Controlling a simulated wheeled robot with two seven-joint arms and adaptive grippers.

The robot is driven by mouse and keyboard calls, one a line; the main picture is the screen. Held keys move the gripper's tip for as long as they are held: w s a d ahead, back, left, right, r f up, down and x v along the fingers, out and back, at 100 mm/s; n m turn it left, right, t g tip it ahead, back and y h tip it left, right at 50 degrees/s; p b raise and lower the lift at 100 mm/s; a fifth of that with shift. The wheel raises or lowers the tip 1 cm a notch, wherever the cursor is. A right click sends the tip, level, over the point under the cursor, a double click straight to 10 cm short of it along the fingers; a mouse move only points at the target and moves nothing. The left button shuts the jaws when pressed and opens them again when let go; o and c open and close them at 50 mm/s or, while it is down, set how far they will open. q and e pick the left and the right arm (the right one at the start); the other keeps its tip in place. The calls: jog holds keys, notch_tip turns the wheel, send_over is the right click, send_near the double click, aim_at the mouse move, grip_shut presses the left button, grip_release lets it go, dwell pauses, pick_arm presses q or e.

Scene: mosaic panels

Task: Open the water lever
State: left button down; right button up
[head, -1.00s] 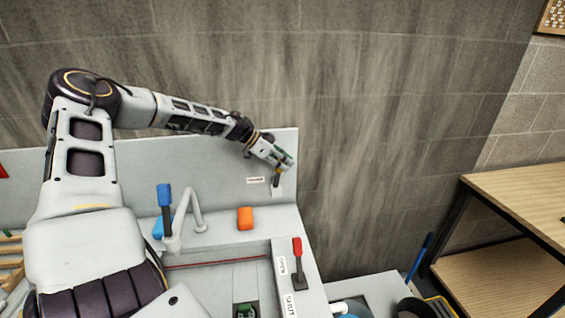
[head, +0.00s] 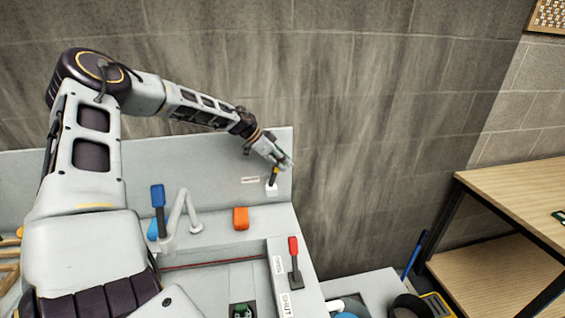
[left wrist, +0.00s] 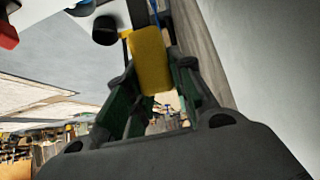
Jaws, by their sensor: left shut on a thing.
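My left gripper (head: 280,162) is at the back panel, above a small lever (head: 272,180) on a white mount beside a small label too small to read. In the left wrist view, my left gripper (left wrist: 155,85) is shut on the lever's yellow handle (left wrist: 151,58), which lies between its fingers. A red lever (head: 294,262) stands upright on the counter beside labels that read OPEN and SHUT. Which one is the water lever, I cannot tell. My right gripper is not in view.
An orange block (head: 241,218) lies on the counter (head: 215,240) near the faucet. The grey back panel (head: 215,160) rises behind it. A wooden shelf (head: 520,190) stands at the right, with a blue-handled tool (head: 414,255) beside it.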

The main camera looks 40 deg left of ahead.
pick_arm(q)
jog(key=c, duration=1.2)
grip_release()
jog(key=shift+r, duration=0.1)
jog(key=v, duration=1.2)
dwell(0.3)
